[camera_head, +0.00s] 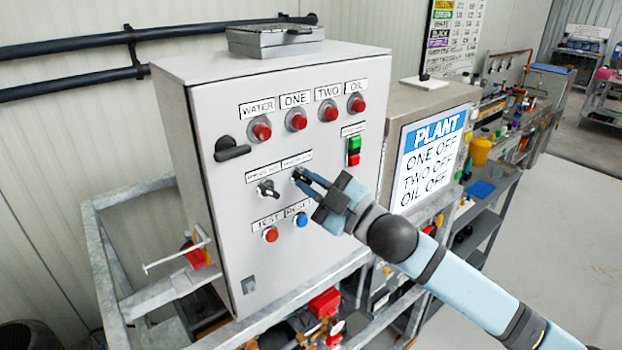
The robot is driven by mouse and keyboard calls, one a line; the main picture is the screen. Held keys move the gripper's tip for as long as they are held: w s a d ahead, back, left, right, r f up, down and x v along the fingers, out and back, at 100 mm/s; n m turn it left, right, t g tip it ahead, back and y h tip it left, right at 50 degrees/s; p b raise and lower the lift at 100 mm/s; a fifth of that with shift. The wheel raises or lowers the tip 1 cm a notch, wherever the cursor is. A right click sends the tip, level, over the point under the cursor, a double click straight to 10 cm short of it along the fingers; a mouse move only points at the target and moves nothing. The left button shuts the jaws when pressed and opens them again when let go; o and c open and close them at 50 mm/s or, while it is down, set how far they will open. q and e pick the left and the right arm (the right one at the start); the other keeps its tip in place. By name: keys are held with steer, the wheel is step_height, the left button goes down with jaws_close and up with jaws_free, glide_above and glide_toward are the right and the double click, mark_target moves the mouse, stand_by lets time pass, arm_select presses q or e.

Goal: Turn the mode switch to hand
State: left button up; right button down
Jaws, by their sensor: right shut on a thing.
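Two rotary switches sit side by side in the middle of the grey control cabinet's door (225,260). The left rotary switch (267,189) is in plain view, with a black knob on a pale round base. My right gripper (303,176) reaches in from the right and is shut on the right rotary switch (297,171), whose knob is mostly hidden by the fingers. The small labels above both switches are too small to read, so I cannot tell which is the mode switch or which position is hand. My left gripper is out of view.
Red lamps (296,120) line the door's top. A green and red button pair (354,150) is right of the switches. TEST (270,234) and RESET (300,219) buttons lie close below. A black door handle (232,150) projects at left. The PLANT screen (430,155) stands beside my right arm.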

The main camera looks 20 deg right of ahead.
stand_by(0.4)
steer(key=c, duration=1.2)
jaws_free()
steer(key=shift+b+v, duration=2.35)
steer(key=shift+v, duration=4.5)
